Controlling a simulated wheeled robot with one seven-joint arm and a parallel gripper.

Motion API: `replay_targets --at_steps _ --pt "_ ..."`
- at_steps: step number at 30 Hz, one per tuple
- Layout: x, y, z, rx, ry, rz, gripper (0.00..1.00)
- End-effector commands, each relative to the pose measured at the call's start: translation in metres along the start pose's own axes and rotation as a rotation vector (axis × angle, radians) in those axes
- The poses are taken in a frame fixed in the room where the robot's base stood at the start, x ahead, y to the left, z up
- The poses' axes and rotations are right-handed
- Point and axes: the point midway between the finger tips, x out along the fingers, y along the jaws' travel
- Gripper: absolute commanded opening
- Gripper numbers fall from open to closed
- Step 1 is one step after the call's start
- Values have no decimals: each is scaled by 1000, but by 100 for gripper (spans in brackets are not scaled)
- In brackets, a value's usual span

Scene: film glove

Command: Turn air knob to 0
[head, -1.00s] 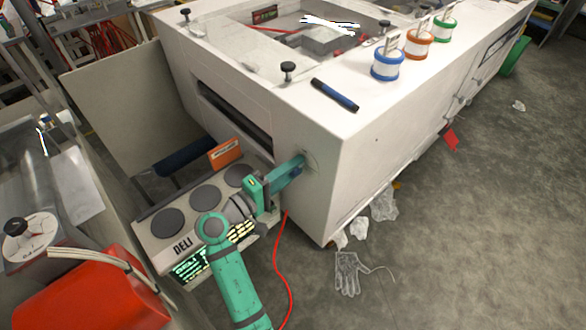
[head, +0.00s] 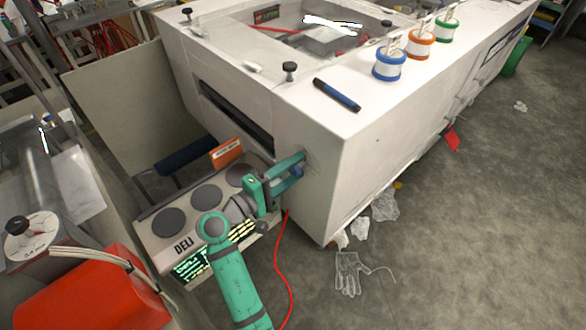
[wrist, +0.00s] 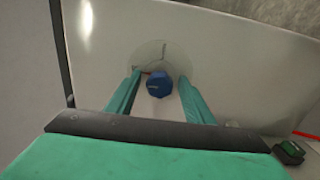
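A blue knob (wrist: 158,87) sits on a pale round dial plate (wrist: 150,52) on the side wall of the white machine (head: 325,170). A thin mark shows on the plate, but its lettering is too small to read. My gripper (wrist: 160,75) is open, with one green finger on each side of the knob. Gaps show between the knob and both fingers in the wrist view. In the head view my gripper (head: 301,165) reaches the machine's end wall, and the blue knob (head: 297,171) shows partly between the fingers.
A stove-like unit marked DELI (head: 190,215) stands below and left of my arm. A red cable (head: 284,255) hangs beneath the gripper. A marker (head: 337,95) and several coloured spools lie on the machine top.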

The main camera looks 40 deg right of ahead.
Motion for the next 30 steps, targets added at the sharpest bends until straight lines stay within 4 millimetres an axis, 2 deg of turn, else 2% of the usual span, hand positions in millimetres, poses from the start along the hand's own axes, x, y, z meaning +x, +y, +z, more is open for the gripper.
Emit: replay_targets --at_steps 8,11,21,25,30 --pt "-7 0 0 1 0 1 48" --pt "-21 0 0 1 2 1 48" --pt "-84 0 -1 1 4 0 48" --pt "-100 0 -2 1 5 0 48" --pt "-110 0 -1 1 4 1 48"
